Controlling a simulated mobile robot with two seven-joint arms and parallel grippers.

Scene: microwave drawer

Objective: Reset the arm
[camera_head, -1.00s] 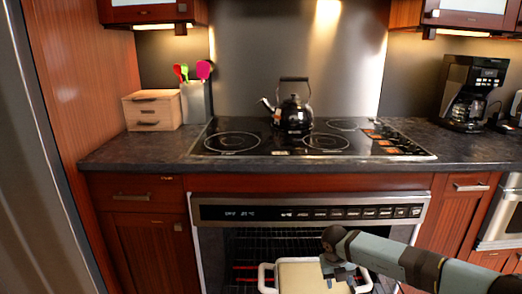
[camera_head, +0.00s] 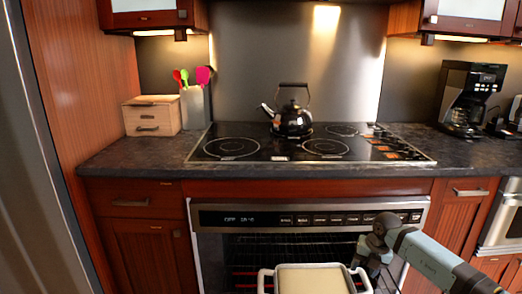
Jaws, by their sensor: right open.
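My right gripper (camera_head: 371,268) is at the lower right, in front of the oven, beside the right handle of a white baking dish. It is open and holds nothing that I can see; the fingertips are small and dark against the oven. The white two-handled dish (camera_head: 290,268) with a cream-coloured inside sits at the bottom centre, at the oven opening, and is cut off by the picture's lower edge. The oven (camera_head: 310,218) has its control panel above the dish. My left gripper is not in view.
A cooktop (camera_head: 250,147) with a black kettle (camera_head: 292,120) is above the oven. A small wooden drawer box (camera_head: 152,116) and a utensil holder (camera_head: 195,106) stand on the left of the counter. A coffee maker (camera_head: 468,100) stands on the right. The counter's front left is clear.

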